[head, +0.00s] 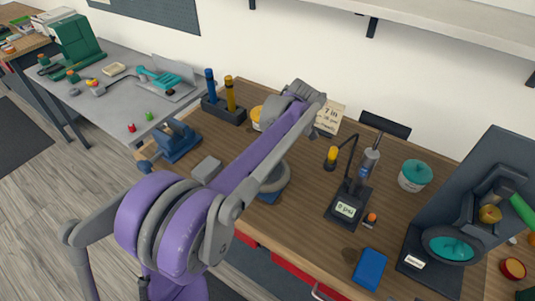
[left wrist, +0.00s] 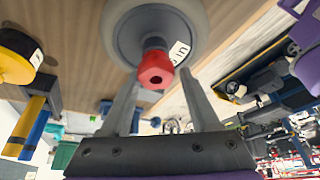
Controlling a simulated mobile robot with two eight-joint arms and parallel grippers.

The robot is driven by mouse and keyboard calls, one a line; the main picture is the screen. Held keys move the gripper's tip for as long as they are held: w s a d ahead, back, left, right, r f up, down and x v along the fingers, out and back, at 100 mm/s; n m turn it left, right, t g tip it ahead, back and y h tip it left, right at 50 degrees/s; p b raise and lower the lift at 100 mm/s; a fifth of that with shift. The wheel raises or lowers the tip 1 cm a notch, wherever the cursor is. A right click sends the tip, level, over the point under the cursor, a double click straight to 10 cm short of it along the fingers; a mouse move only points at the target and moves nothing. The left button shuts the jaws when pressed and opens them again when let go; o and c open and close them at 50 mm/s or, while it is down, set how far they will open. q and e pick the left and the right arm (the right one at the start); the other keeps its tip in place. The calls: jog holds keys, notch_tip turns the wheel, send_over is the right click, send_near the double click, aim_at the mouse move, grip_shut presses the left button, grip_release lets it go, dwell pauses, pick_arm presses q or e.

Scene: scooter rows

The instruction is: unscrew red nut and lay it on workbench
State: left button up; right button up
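A red nut (left wrist: 155,70) sits on the hub of a grey wheel (left wrist: 155,30) in the left wrist view. My left gripper (left wrist: 157,80) is open there, with one finger on each side of the nut and small gaps visible. Whether the fingertips reach fully around it, I cannot tell. In the head view the wheel (head: 280,183) shows partly behind my purple left arm, on the wooden workbench (head: 300,215); the nut and the gripper are hidden there. My right gripper is not in view.
On the workbench are a grey block (head: 207,169), a blue vise (head: 177,142), a holder with blue and yellow handles (head: 225,108), a pressure gauge stand (head: 347,207), a teal-lidded jar (head: 414,176) and a blue box (head: 369,268). Bare wood lies between the wheel and the stand.

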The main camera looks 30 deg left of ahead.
pick_arm(q)
jog(key=o, duration=0.4)
jog(key=shift+s+a, duration=0.1)
jog(key=shift+s, duration=0.2)
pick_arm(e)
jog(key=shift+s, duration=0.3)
pick_arm(q)
jog(key=shift+w, duration=0.15)
jog(key=shift+w, duration=0.1)
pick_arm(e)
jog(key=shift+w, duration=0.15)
pick_arm(q)
jog(key=shift+d+r, duration=0.2)
jog(key=v, duration=1)
jog(key=shift+r+p, duration=0.25)
jog(key=shift+p, duration=0.15)
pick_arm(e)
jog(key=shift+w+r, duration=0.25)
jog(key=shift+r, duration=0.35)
